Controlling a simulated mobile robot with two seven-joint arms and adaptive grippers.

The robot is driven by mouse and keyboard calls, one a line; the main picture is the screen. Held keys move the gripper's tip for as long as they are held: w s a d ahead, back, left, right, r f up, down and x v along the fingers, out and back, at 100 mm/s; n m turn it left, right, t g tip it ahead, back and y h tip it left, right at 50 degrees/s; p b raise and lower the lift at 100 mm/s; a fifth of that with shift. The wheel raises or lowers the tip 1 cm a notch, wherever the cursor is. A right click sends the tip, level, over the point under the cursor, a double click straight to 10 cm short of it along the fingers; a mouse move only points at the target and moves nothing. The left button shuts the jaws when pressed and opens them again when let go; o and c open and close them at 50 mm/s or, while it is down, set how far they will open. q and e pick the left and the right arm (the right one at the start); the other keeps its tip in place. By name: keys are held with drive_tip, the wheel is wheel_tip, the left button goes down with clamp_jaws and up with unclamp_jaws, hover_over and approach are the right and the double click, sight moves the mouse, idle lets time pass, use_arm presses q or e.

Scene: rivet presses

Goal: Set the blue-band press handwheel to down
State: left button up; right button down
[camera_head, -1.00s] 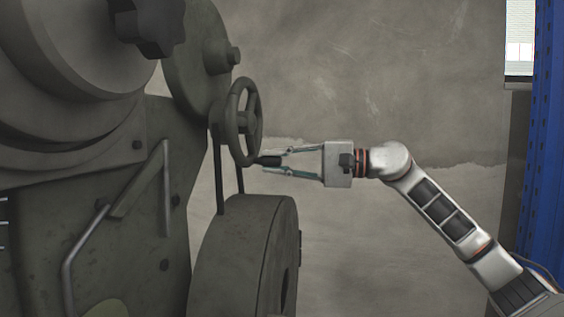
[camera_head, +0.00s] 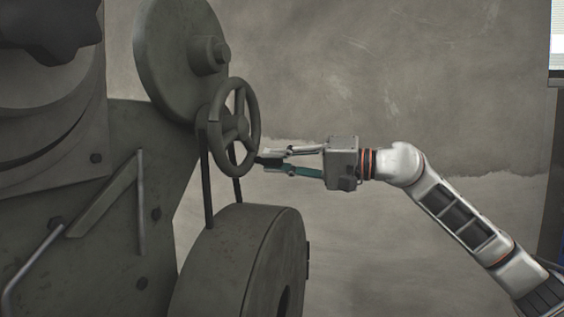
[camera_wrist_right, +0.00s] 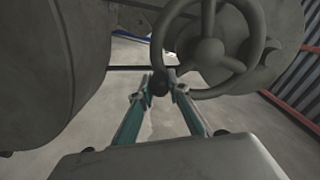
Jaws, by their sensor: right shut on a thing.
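The grey-green press handwheel (camera_head: 234,126) is in the left middle of the head view, with a round rim and spokes; it also shows at the top of the right wrist view (camera_wrist_right: 208,51). No blue band shows on the visible part of the press. A dark handle knob (camera_wrist_right: 159,87) is by the lower rim. My right gripper (camera_head: 268,161) reaches in from the right at the wheel's lower right edge. Its fingers (camera_wrist_right: 162,84) are shut on the knob, which they partly hide in the head view. My left gripper is not in view.
The large press body (camera_head: 120,190) fills the left. A big rounded wheel housing (camera_head: 232,265) stands just below the handwheel, and a disc (camera_head: 178,55) rises above it.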

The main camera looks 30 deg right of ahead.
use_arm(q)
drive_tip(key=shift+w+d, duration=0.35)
use_arm(e)
drive_tip(key=shift+w+d+r+n, duration=0.15)
drive_tip(key=shift+d+r+n, duration=0.1)
drive_tip(key=shift+n, duration=0.15)
drive_tip(key=c, duration=1.9)
unclamp_jaws()
drive_tip(key=shift+s+d+f, duration=0.1)
drive_tip(key=shift+s+d, duration=0.15)
drive_tip(key=shift+v, duration=5.55)
